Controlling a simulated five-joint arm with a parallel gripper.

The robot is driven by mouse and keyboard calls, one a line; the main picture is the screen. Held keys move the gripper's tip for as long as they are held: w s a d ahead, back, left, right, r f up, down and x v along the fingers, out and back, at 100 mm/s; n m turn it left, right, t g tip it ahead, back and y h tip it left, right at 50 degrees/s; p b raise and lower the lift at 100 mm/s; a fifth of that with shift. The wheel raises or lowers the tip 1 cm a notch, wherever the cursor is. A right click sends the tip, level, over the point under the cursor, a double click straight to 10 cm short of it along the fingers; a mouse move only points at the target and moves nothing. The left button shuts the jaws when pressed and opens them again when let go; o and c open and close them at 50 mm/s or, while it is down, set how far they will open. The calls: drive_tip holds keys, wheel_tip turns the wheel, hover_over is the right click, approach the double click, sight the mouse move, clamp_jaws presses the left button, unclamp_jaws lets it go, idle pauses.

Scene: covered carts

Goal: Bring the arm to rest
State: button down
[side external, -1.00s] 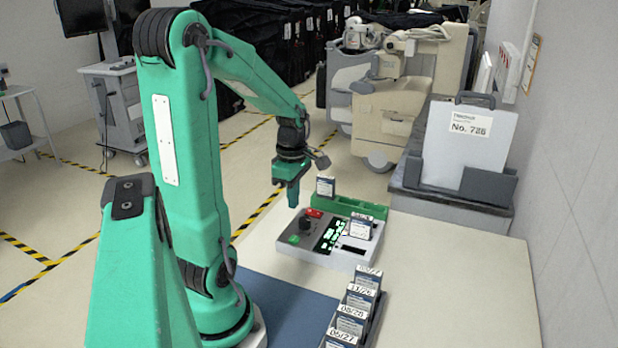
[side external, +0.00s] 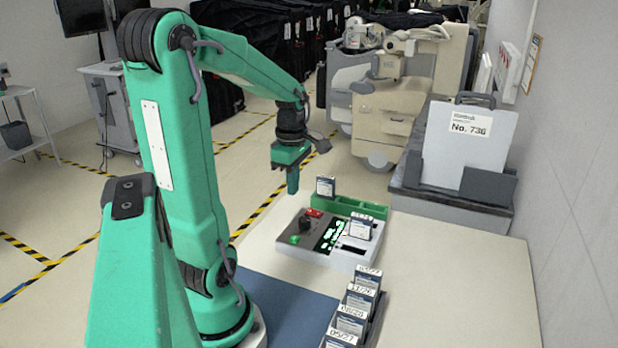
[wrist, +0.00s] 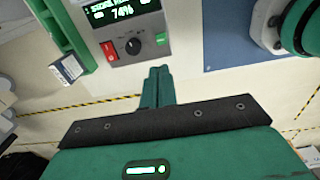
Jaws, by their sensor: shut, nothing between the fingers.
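My gripper (side external: 293,181) is shut and empty. It hangs pointing down in the air, left of the green tray and behind the grey device in the side view. In the wrist view my gripper's fingers (wrist: 158,72) are together, with nothing between them. The grey device (side external: 290,248) has a dark knob, a red switch, a green button and a lit display. Its display reads 74% in the wrist view (wrist: 121,12). A labelled pack stands in the device's right part (side external: 359,230).
The green tray (side external: 370,208) behind the device holds one labelled pack (side external: 325,188) at its left end. A dark rack (side external: 372,325) holds several labelled packs at the front. A blue mat (side external: 285,300) lies before the device. A grey cart (side external: 480,210) with a numbered panel stands back right.

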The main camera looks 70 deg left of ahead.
drive_tip(key=d+r+m+t, duration=0.2)
drive_tip(key=d+r+m, duration=0.1)
drive_tip(key=d+m, duration=0.7)
drive_tip(key=d+r+m+t, duration=0.3)
drive_tip(key=d+m, duration=0.7)
drive_tip(key=m, duration=0.7)
drive_tip(key=shift+d+r+t, duration=0.3)
drive_tip(key=shift+d+r, duration=0.05)
drive_tip(key=shift+r, duration=0.05)
